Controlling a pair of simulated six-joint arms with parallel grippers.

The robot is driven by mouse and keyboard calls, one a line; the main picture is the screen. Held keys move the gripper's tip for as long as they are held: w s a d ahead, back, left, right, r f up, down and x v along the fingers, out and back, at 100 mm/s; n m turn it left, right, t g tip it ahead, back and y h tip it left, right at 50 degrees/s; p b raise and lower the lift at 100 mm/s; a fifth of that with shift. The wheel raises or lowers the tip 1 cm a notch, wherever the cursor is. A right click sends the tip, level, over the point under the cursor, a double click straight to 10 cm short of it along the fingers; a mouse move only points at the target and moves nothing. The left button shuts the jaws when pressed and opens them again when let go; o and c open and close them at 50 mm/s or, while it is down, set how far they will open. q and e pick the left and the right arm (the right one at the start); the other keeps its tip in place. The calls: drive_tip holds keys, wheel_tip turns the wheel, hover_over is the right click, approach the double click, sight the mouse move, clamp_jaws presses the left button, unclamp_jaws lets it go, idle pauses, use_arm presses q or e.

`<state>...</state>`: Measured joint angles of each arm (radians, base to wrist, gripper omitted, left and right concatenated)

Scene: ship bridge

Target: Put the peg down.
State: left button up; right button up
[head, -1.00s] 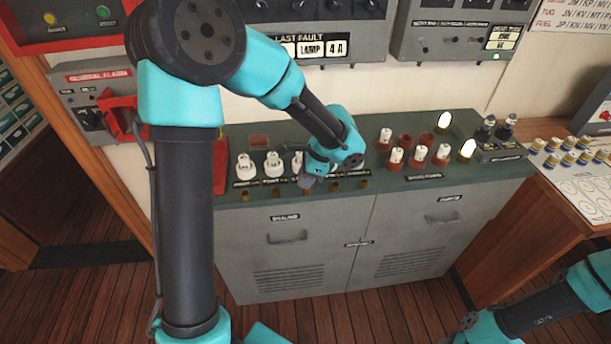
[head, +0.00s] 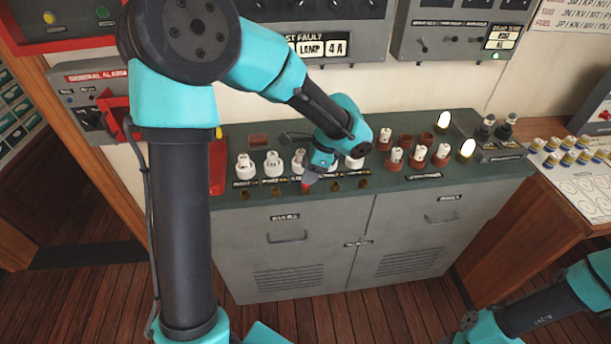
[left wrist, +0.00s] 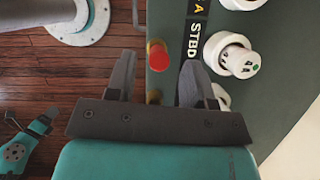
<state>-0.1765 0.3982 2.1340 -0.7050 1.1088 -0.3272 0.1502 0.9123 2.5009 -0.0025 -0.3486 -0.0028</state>
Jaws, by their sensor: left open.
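The peg (head: 306,183) shows as a small red-topped piece at the front edge of the green console top, just below my left gripper (head: 311,178). In the left wrist view the red peg (left wrist: 157,55) lies between the fingertips of my left gripper (left wrist: 157,75), with clear space to both fingers. The fingers are apart and hold nothing. The peg seems to stand at one of the brass holes along the edge; its lower part is hidden. My right gripper is out of view; only part of its arm shows at the lower right.
White fuse holders (head: 273,164) stand in a row behind the brass holes (head: 336,186). Red sockets with white fuses (head: 396,158) and lit lamps (head: 466,149) are to the right. A red box (head: 217,165) is at the console's left end. Wooden floor lies in front.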

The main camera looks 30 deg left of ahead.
use_arm(q)
drive_tip(key=v, duration=0.9)
drive_tip(key=shift+r, duration=0.25)
drive_tip(key=shift+w+d, duration=0.1)
drive_tip(key=shift+d, duration=0.05)
